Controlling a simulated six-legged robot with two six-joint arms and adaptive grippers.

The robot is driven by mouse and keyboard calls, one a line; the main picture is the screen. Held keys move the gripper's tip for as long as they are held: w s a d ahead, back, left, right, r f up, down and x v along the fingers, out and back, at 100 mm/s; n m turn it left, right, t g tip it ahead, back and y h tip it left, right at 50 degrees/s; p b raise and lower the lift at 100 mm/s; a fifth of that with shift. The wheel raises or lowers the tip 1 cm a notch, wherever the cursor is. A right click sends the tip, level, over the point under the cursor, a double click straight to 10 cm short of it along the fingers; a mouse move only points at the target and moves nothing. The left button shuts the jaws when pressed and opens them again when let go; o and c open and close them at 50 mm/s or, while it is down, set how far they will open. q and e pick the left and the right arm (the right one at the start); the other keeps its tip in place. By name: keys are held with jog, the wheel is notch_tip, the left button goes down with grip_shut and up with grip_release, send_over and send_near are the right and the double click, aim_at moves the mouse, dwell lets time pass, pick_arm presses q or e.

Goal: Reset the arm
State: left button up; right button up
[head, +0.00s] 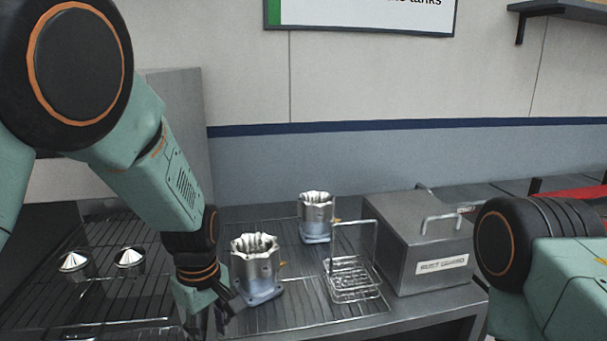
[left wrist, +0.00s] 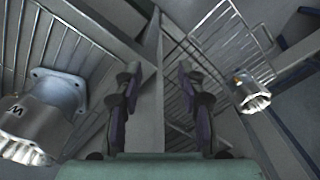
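My left arm comes in from the left in the head view, and its gripper (head: 229,301) hangs low just left of the nearer machined housing (head: 255,265). In the left wrist view the two fingers of the left gripper (left wrist: 158,95) stand apart with nothing between them. The nearer housing (left wrist: 42,115) shows there at the left, apart from the fingers, and the other housing (left wrist: 250,92) at the right. The farther housing (head: 316,217) stands upright on the rack in the head view. My right arm is at the right edge of the head view; its gripper is out of view.
A wire basket (head: 353,280) with a tall handle sits right of the housings. A grey metal box (head: 422,250) with handles and a label stands beside it. Two shiny cone-shaped parts (head: 130,258) lie at the left.

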pick_arm(q)
jog(key=s+a+f+m+b, duration=0.2)
jog(key=s+f, duration=0.2)
jog(key=f, duration=0.6)
jog(key=s+a+f+m+b, duration=0.2)
jog(key=s+f+m+b, duration=0.2)
jog(key=s+f, duration=0.6)
jog(key=s+a+f+m+b, duration=0.1)
jog(key=s+f+m+b, duration=0.3)
jog(key=s+f, duration=0.7)
jog(key=s, duration=0.6)
jog(key=shift+a+f+b, duration=0.25)
jog(key=shift+a+b, duration=0.15)
